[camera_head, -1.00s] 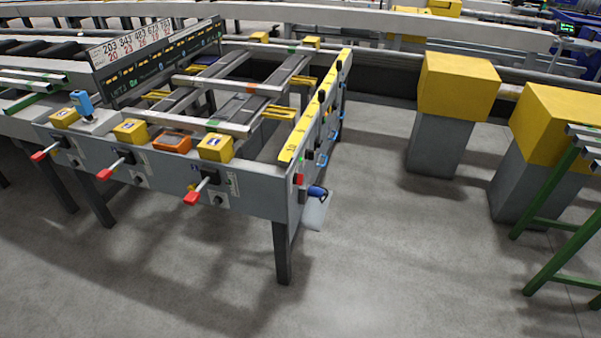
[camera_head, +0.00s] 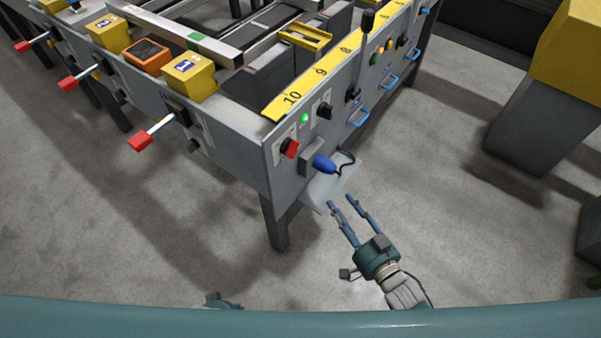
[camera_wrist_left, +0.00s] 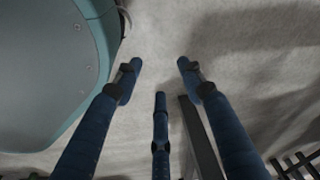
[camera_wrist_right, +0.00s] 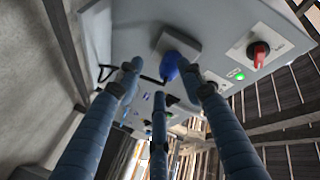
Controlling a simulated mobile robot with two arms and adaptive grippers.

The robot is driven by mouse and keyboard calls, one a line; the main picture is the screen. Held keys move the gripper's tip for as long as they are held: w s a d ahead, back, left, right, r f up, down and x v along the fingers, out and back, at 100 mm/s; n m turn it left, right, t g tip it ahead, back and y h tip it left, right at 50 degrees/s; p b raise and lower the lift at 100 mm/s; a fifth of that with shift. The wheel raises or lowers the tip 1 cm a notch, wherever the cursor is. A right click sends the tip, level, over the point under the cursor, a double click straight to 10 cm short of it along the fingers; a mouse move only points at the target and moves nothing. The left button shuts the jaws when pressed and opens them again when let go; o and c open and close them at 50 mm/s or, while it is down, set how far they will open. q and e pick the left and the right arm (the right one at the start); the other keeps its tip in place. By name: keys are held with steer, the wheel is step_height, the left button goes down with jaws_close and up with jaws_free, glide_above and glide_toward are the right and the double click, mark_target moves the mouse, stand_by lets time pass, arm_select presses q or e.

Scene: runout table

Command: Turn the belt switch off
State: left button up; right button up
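A red rotary switch (camera_head: 289,148) sits on the end panel of the runout table near its corner. It also shows in the right wrist view (camera_wrist_right: 259,52), on a pale plate. A lit green lamp (camera_head: 305,118) and a black knob (camera_head: 324,110) are beside it. I cannot read which is labelled as the belt switch. My right gripper (camera_head: 345,202) is open and empty, below and right of the red switch and apart from it. My left gripper (camera_wrist_left: 160,72) is open and empty over the floor; only a bit of its wrist shows at the head view's bottom edge.
A blue plug (camera_head: 324,164) with a black cable sticks out of the panel below the switches. Blue handles (camera_head: 359,117) jut out farther along. Red-tipped levers (camera_head: 140,141) project from the front side. A yellow-topped grey block stands at right; floor between is clear.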

mark_target(291, 148)
steer(key=s+a+r+t+y+b, duration=0.1)
steer(key=a+r+y, duration=0.2)
steer(key=r, duration=0.3)
steer(key=s+a+r+t+y+b, duration=0.1)
steer(key=a+r+y, duration=0.2)
steer(key=r, duration=0.3)
arm_select(q)
steer(key=shift+w+d+r, duration=0.1)
steer(key=shift+w+r, duration=0.1)
steer(key=shift+w, duration=0.3)
steer(key=shift+w+d+r, duration=0.1)
steer(key=shift+w+r, duration=0.05)
steer(key=shift+w, duration=0.35)
arm_select(e)
steer(key=x, duration=1)
steer(key=shift+w+d+f, duration=0.2)
steer(key=shift+w, duration=0.05)
arm_select(q)
steer(key=shift+a, duration=0.1)
arm_select(e)
steer(key=shift+c, duration=0.5)
jaws_close()
